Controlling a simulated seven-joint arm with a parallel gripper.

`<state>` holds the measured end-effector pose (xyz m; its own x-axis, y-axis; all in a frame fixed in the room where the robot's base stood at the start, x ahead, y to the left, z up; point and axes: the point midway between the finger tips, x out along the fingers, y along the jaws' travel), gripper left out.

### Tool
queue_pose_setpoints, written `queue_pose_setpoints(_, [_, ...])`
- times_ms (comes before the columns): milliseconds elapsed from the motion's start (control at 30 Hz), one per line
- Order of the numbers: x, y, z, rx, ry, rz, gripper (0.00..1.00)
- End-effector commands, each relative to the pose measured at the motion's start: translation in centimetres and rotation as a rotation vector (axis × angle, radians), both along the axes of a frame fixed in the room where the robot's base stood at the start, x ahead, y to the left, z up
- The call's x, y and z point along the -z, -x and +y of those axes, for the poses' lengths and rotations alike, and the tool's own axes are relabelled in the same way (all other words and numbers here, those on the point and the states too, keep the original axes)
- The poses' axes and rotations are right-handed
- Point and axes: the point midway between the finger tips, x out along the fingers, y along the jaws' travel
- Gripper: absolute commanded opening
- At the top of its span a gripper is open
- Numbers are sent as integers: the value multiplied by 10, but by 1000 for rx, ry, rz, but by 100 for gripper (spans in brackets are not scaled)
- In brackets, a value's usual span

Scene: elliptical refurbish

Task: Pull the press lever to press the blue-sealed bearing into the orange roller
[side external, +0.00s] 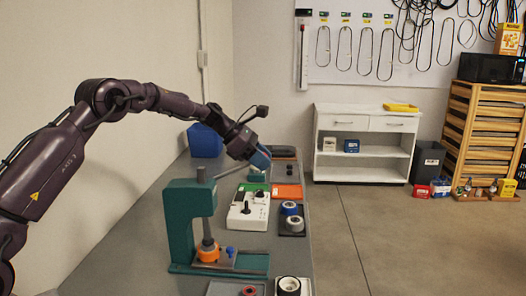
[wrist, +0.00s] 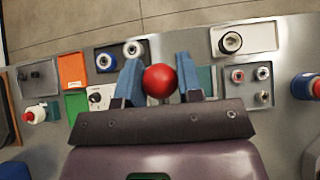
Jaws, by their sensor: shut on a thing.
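The green press (side external: 182,225) stands on the bench with its ram (side external: 207,228) above or on the orange roller (side external: 208,252). The press lever (side external: 228,171) reaches up and right from the press head. Its red ball knob (wrist: 159,81) sits between the blue fingers of my gripper (wrist: 159,84), which is shut on it. In the side view my gripper (side external: 260,158) is at the lever's far end, above the bench. A small blue part (side external: 231,251) is right of the roller on the press base. I cannot make out the blue-sealed bearing under the ram.
A white box with a black knob (side external: 239,221) stands behind the press. A dark tray (side external: 301,232) holds blue and white rollers. An orange mat (side external: 288,191) and a blue bin (side external: 206,140) are farther back. Trays with small parts lie at the front, including a white-rimmed roller (side external: 289,285).

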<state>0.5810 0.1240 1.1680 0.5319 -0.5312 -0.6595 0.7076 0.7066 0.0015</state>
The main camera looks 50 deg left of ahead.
Motion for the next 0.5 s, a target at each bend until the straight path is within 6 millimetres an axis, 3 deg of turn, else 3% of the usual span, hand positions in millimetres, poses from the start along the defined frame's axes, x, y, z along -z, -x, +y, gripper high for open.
queue_pose_setpoints(500, [19, -5, -5, -3, 1, 3, 5])
